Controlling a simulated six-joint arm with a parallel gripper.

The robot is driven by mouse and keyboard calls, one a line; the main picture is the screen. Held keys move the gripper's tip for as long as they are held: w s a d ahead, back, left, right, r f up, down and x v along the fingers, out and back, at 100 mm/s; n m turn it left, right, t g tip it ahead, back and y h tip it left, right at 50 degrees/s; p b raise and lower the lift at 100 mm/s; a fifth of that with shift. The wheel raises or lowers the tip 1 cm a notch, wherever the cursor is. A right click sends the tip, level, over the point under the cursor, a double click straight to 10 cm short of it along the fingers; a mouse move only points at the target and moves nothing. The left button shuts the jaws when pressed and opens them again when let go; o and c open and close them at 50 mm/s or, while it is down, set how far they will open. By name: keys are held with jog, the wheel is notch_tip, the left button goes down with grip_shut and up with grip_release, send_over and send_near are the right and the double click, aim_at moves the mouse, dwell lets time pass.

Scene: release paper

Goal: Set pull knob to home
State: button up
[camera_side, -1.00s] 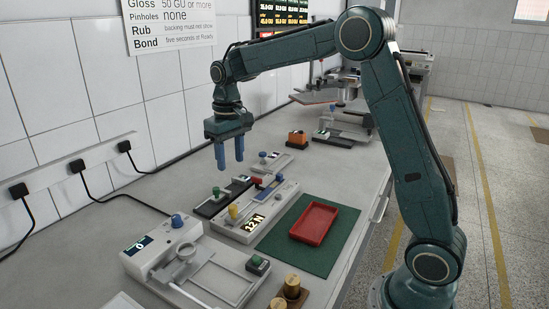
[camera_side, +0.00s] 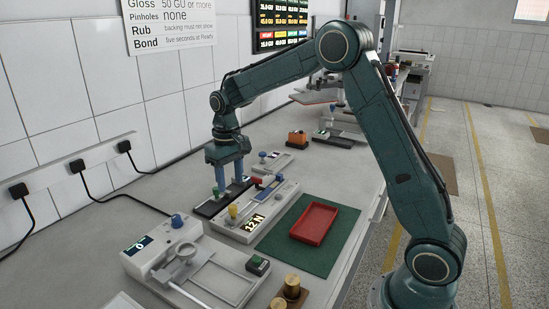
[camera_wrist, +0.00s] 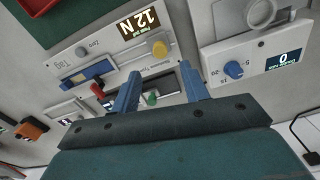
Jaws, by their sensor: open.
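My gripper (camera_side: 229,188) is open and low over the dark narrow slide unit behind the pale tester (camera_side: 284,194); it also shows in the wrist view (camera_wrist: 160,70). In the wrist view a green knob (camera_wrist: 152,98) on the dark unit shows between my two blue fingers, with no clear contact. A red knob (camera_wrist: 98,89) is left of the fingers. The pale tester reads 12 N and carries a yellow knob (camera_wrist: 160,49) and a blue block (camera_wrist: 92,71). I cannot tell from any label which knob is the pull knob.
A white unit with a blue dial (camera_side: 178,220) stands at the front left. A red tray (camera_side: 313,222) lies on a green mat (camera_side: 335,250) to the right. A small unit with a blue knob (camera_side: 263,155) and an orange block (camera_side: 297,138) stand further back.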

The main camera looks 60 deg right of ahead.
aim_at(233, 206)
notch_tip(233, 206, down, 8)
jog(key=shift+f, duration=0.1)
dwell(0.4)
jog(key=shift+c, duration=0.3)
grip_shut()
